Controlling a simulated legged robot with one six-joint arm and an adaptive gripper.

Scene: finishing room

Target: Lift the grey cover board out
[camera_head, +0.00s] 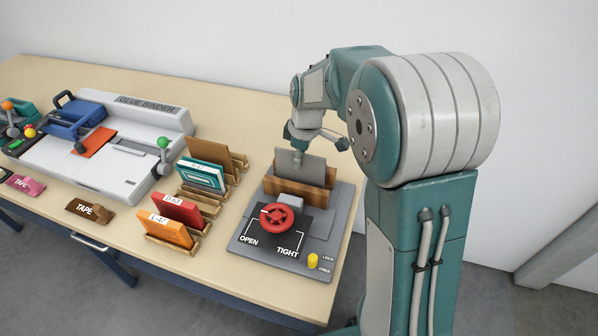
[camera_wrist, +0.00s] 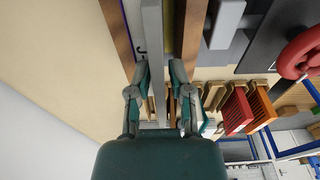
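The grey cover board (camera_head: 300,166) stands upright between the brown wooden jaws (camera_head: 312,192) of a press on the grey base. In the wrist view the board (camera_wrist: 153,30) is seen edge-on, running between the two wooden jaws. My gripper (camera_head: 303,143) is over the board's top edge. In the wrist view its fingers (camera_wrist: 160,65) stand one on each side of the board, with a narrow gap showing at the right finger. The left finger is close to the board; whether it touches is unclear. The red handwheel (camera_head: 271,217) sits in front of the jaws, by OPEN and TIGHT marks.
A yellow knob (camera_head: 313,261) stands by LOCK and FREE marks at the base's front right corner. Wooden racks with a red book (camera_head: 176,209), an orange book (camera_head: 165,230) and teal books (camera_head: 201,176) stand left. The glue binder (camera_head: 118,150) is further left. Bare table lies behind the press.

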